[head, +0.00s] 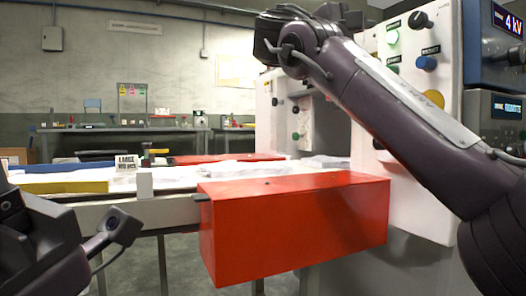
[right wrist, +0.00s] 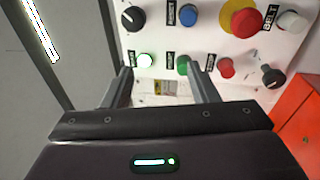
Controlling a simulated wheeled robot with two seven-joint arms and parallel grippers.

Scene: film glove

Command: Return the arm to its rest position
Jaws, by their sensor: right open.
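My right arm (head: 400,110) reaches up from the lower right across the front of the white control panel in the head view. Its far end is at the top centre, and I cannot make out the fingers there. In the right wrist view my right gripper (right wrist: 156,68) is open, with two grey fingers apart and nothing held between them. Beyond the fingers are the panel's buttons, including a lit one (right wrist: 145,60) and a green one (right wrist: 183,65). Part of my left arm (head: 100,235) shows at the lower left; its finger state is unclear.
A red-orange box (head: 295,225) juts out at the front of the conveyor, below my right arm. White film or gloves (head: 95,175) lie on the belt beside a "LARGE" sign (head: 126,162). The white machine panel (head: 430,190) stands close at the right. A workbench (head: 120,140) is behind.

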